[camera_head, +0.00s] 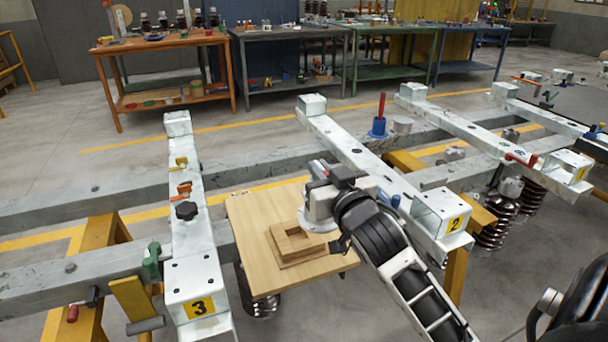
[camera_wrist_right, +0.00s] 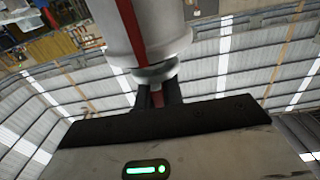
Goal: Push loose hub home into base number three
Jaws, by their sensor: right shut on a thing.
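Base number three is the pale beam (camera_head: 186,245) at the left, with a yellow "3" label on its near end. A black knob (camera_head: 186,210) stands on it, with orange and yellow clips behind. My right gripper (camera_head: 320,190) is over the wooden board, right of and apart from base three. In the wrist view, my right gripper (camera_wrist_right: 158,92) is shut on a white, round part with a red stripe (camera_wrist_right: 150,35). I cannot tell for sure that it is the loose hub. Its seating side is hidden. My left gripper is not in view.
A wooden board (camera_head: 250,220) with a raised square frame (camera_head: 300,243) lies between bases three and two (camera_head: 350,150). A blue hub with a red post (camera_head: 378,128) stands by base two. A green clamp (camera_head: 151,262) sits left of base three.

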